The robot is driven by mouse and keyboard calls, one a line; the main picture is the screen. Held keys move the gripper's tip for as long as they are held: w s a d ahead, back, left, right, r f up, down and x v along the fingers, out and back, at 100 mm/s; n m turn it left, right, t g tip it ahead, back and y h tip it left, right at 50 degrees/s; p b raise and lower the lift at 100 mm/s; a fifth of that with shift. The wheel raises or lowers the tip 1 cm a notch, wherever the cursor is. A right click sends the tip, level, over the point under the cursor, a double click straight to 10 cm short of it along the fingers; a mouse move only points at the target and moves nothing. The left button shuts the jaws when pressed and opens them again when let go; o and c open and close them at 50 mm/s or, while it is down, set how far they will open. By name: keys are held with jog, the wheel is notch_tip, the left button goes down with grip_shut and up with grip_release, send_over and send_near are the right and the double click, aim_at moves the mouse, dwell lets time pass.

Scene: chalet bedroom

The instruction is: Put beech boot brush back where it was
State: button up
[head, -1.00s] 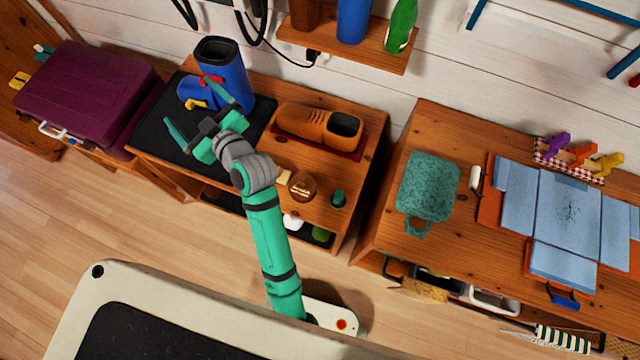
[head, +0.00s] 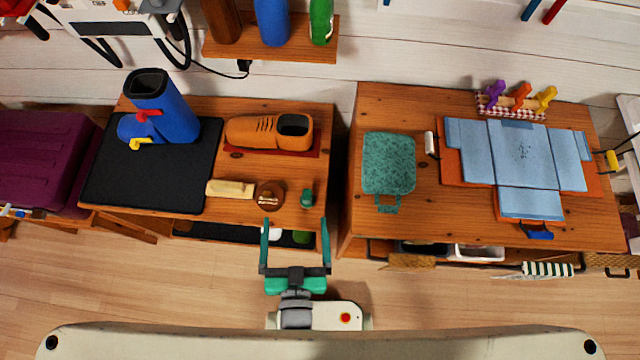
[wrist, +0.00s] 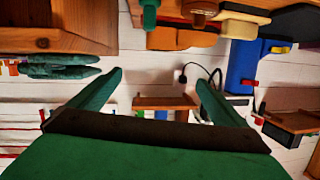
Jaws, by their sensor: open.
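A pale, cream-coloured block that looks like the beech boot brush (head: 230,188) lies on the left wooden bench (head: 235,208), just right of the black mat (head: 150,190). It also shows near the top of the wrist view (wrist: 238,28). My gripper (head: 295,225) is open and empty, in front of the bench's front edge, right of the brush and apart from it. Its two green fingers show in the wrist view (wrist: 157,80) with nothing between them.
Beside the brush are a round brown tin (head: 270,195) and a small green item (head: 307,197). Behind are an orange shoe (head: 268,133) and a blue boot (head: 165,110). A wall shelf (head: 270,50) holds bottles. A second bench (head: 400,225) stands right, past a narrow gap.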

jog(key=s+d+r+h, duration=0.1)
jog(key=s+d+r, duration=0.1)
jog(key=s+d, duration=0.4)
jog(key=shift+s+r, duration=0.25)
jog(key=shift+s, duration=0.15)
